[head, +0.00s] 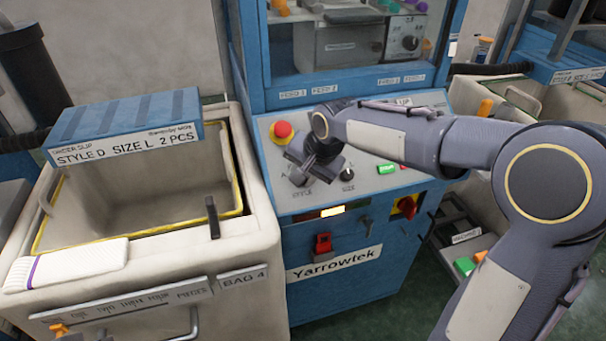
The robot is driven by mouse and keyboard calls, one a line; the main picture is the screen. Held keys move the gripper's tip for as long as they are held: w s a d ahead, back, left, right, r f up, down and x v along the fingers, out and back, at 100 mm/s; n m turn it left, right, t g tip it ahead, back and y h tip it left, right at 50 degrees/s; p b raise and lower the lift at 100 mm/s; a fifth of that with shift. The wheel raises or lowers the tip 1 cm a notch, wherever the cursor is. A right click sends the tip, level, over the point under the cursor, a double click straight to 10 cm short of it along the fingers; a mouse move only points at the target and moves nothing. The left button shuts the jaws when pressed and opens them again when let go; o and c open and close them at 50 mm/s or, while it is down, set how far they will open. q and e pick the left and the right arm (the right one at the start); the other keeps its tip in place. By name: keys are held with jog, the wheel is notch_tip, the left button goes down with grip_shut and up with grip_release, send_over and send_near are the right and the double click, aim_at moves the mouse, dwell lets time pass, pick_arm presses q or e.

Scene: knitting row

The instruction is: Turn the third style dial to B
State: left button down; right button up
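A blue machine's sloped control panel (385,183) fills the middle of the head view. My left gripper is not in view.
A red button (282,131) on a yellow base is just behind the gripper. A size dial (347,174) is close on the right, then a lit green button (386,168). A cream bin (258,235) with a blue "STYLE D SIZE L" box (128,122) stands left.

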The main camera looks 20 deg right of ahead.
jog(key=o, duration=1)
jog(key=shift+c, duration=0.2)
jog(key=shift+r, duration=0.1)
jog(key=v, duration=0.7)
jog(key=shift+s+r, duration=0.2)
jog(key=shift+r, duration=0.1)
